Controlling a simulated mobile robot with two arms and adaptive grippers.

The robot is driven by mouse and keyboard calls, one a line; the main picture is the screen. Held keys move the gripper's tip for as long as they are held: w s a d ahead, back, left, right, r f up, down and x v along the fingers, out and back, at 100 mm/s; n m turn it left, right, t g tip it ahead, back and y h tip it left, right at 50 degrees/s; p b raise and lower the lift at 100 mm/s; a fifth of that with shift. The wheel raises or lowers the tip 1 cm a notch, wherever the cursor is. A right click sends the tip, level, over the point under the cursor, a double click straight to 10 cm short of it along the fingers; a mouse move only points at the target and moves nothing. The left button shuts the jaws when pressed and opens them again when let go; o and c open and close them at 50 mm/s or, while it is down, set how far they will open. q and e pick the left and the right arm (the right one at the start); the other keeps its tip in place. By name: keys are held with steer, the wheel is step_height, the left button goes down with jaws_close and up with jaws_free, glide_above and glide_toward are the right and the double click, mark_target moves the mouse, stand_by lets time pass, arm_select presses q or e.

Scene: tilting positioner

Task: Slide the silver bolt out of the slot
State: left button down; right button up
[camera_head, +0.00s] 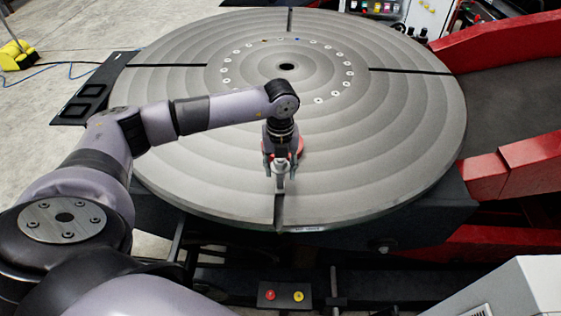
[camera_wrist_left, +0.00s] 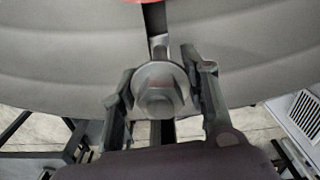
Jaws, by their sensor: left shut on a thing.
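The silver bolt (camera_wrist_left: 160,90) stands in the radial slot (camera_wrist_left: 155,22) near the rim of the grey round table (camera_head: 380,120). In the left wrist view its hex top and round washer-like flange sit between the two dark fingers. My left gripper (camera_head: 280,172) is shut on the bolt, close above the table's front part. The slot (camera_head: 278,212) runs from the bolt to the table's front edge in the head view. The bolt's lower part is hidden. My right gripper is not in view.
Red machine arms (camera_head: 510,165) flank the table on the right. A small box with a red and a yellow button (camera_head: 284,295) sits below the front edge. A black pedal unit (camera_head: 95,92) lies at the left. The table top is otherwise largely clear.

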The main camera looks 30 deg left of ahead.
arm_select(q)
steer(key=shift+s+d+r+p, duration=0.15)
steer(key=shift+s+d, duration=0.25)
steer(key=shift+s, duration=0.25)
steer(key=shift+s+d+f+p, duration=0.1)
steer(key=shift+s+d+p, duration=0.1)
steer(key=shift+s+d, duration=0.35)
steer(key=shift+s+d+r+p, duration=0.15)
steer(key=shift+s+d, duration=0.1)
steer(key=shift+s, duration=0.5)
steer(key=shift+f, duration=0.1)
steer(key=s+d, duration=0.4)
steer(key=s, duration=0.3)
steer(key=shift+p, duration=0.4)
steer(key=shift+d, duration=0.1)
stand_by(0.4)
steer(key=shift+s+d, duration=0.5)
steer(key=shift+s, duration=0.25)
steer(key=shift+s+d, duration=0.45)
steer(key=shift+s, duration=0.25)
step_height(320, 180, up, 7)
steer(key=p, duration=0.3)
steer(key=shift+p, duration=0.4)
